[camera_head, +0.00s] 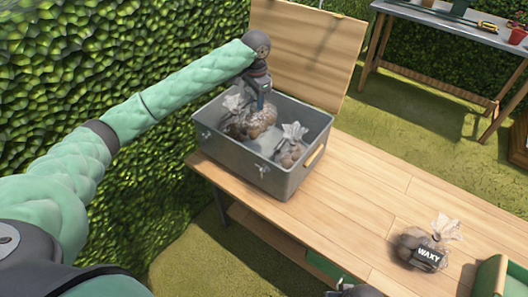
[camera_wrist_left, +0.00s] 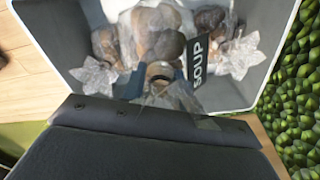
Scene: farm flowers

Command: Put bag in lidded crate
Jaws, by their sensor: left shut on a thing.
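The lidded crate (camera_head: 240,161) is a grey box on the wooden table, with its wooden lid (camera_head: 305,50) standing open behind it. My left gripper (camera_head: 262,104) is down at the crate's opening, shut on the clear neck of a bag of brown potatoes (camera_head: 262,124). In the left wrist view the held bag (camera_wrist_left: 158,42) hangs inside the crate, between two other bags. One of these, with a white gathered top, is at the crate's right (camera_head: 291,150); the other is at its left (camera_head: 233,104).
Another bag with a black WAXY label (camera_head: 428,257) lies on the table at lower right, near a green object (camera_head: 497,278). A dark part at the bottom edge may be my right gripper. The table's middle is clear. A hedge stands close on the left.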

